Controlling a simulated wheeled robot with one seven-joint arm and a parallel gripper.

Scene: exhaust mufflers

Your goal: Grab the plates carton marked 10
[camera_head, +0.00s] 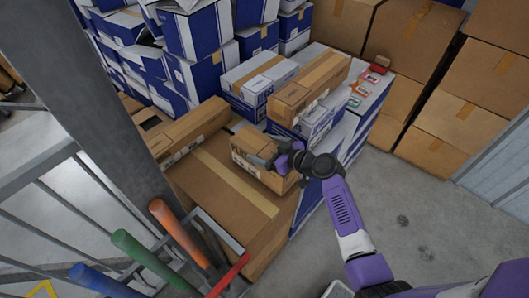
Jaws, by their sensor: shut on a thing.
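My gripper (271,162) is at the end of my purple arm, shut on a small brown carton (247,165). The carton sits on or just above the large brown taped box (230,195); I cannot tell whether they touch. Dark print shows on its left face, but it is too small to read, so I cannot make out a 10. My gripper and wrist hide part of its right side.
A long brown carton (312,88) lies on a blue-and-white box just behind. Blue-and-white boxes (200,35) are stacked at the back left, brown boxes (405,60) at the right. A grey post (85,80) and coloured handles stand at the left. Floor is clear at lower right.

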